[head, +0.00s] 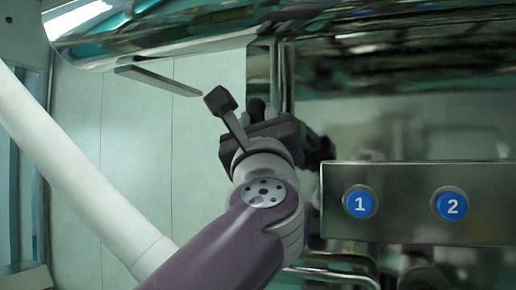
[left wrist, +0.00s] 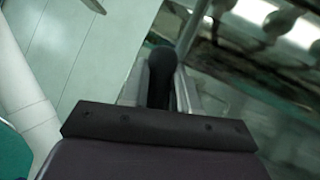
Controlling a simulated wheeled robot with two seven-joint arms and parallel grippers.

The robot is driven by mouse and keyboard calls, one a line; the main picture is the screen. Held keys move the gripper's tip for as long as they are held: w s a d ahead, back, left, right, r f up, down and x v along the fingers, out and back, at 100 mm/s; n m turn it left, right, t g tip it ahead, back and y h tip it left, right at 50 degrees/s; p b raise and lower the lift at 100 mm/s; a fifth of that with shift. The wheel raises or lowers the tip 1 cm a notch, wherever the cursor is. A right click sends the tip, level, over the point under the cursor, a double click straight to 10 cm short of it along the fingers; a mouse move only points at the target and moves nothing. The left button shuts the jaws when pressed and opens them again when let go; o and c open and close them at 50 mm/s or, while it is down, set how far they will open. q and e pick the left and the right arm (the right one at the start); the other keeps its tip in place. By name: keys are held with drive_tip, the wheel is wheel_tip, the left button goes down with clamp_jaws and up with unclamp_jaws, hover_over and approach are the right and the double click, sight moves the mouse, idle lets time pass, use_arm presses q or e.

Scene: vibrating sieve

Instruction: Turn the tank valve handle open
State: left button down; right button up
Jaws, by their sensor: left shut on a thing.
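The valve handle, a black rounded grip (head: 257,108), stands between the fingers of my left gripper (head: 262,112) in the head view. In the left wrist view the black handle (left wrist: 160,75) points up between the two grey fingers of my left gripper (left wrist: 160,92), which is shut on it. The valve body below the handle is hidden by the gripper. The shiny metal tank (head: 400,65) fills the upper right of the head view. My right gripper is not in view.
A metal panel (head: 405,228) with blue buttons 1 (head: 360,203) and 2 (head: 450,205) stands close right of my left gripper. A thick white tube (head: 80,180) crosses the left side. A flat metal bar (head: 157,80) sticks out at upper left. Pale floor (head: 190,150) shows between them.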

use_arm(q)
drive_tip(key=shift+d+f+m+t+h+b, duration=0.15)
drive_tip(key=shift+m+h+b, duration=0.45)
drive_tip(key=shift+m+h, duration=0.75)
drive_tip(key=shift+r+m+t+h+b, duration=0.15)
drive_tip(key=shift+m+h+b, duration=0.4)
drive_tip(key=shift+m+h, duration=0.8)
drive_tip(key=shift+w+f+m, duration=0.1)
drive_tip(key=shift+m, duration=0.6)
drive_tip(key=c, duration=1)
unclamp_jaws()
drive_tip(key=shift+c, duration=0.2)
drive_tip(key=shift+o, duration=0.4)
drive_tip(key=shift+w, duration=0.25)
drive_tip(key=b+v, duration=0.9)
drive_tip(key=v, duration=0.3)
drive_tip(key=shift+s+f, duration=0.25)
drive_tip(key=shift+f, duration=0.05)
